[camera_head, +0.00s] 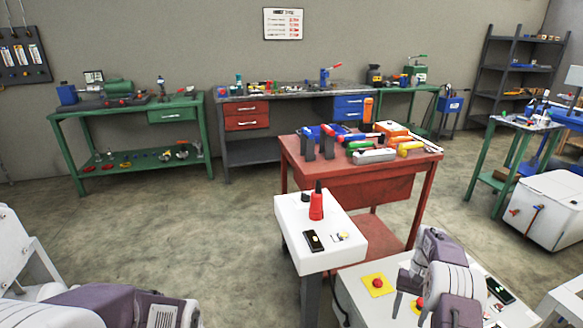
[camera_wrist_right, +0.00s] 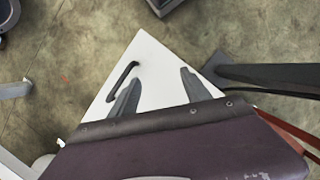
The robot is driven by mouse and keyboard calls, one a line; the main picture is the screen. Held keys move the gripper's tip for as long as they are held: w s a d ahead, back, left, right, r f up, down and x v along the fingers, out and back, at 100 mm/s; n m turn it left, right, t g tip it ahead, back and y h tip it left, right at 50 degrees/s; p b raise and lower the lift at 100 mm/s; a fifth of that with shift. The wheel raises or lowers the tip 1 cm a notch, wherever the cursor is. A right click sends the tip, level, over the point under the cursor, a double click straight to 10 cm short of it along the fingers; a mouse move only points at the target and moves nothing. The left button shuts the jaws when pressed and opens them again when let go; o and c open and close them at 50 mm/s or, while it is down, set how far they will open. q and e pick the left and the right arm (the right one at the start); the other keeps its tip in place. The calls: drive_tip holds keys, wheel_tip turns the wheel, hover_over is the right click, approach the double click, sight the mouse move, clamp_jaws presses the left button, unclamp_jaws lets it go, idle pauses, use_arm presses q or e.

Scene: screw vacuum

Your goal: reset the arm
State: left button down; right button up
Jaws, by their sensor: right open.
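My right arm comes in at the lower right of the head view, in white and purple. Its gripper (camera_head: 408,306) points down above a low white surface, and its fingers are small and partly hidden there. In the right wrist view the two grey fingers (camera_wrist_right: 160,78) stand apart with nothing between them. Below them is a white surface with a black handle (camera_wrist_right: 122,80). My left arm (camera_head: 120,305) shows at the lower left edge of the head view, with no fingers visible.
A white stand (camera_head: 290,215) holds a red screwdriver-like tool (camera_head: 316,205) and a black device (camera_head: 313,241). Behind it, a red workbench (camera_head: 345,187) carries several tools. A yellow pad with a red button (camera_head: 377,283) lies left of my right arm. Open floor (camera_head: 150,225) lies left.

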drive_tip(key=s+a+r+n+t+h, duration=0.1)
drive_tip(key=s+a+r+n, duration=0.15)
drive_tip(key=a+r, duration=0.45)
drive_tip(key=s+a+r+n+t, duration=0.1)
drive_tip(key=s+a+r, duration=0.2)
drive_tip(key=a+r, duration=0.35)
drive_tip(key=s+a+f+n+t, duration=0.1)
drive_tip(key=s+a+f, duration=0.15)
drive_tip(key=s, duration=0.45)
drive_tip(key=s+a+f+t, duration=0.1)
drive_tip(key=s+f, duration=0.2)
drive_tip(key=s, duration=0.5)
wheel_tip(320, 180, up, 24)
drive_tip(key=w+p, duration=0.1)
drive_tip(key=p, duration=2.2)
drive_tip(key=shift+w+d+f, duration=0.2)
drive_tip(key=shift+w+d, duration=0.05)
drive_tip(key=shift+f, duration=0.1)
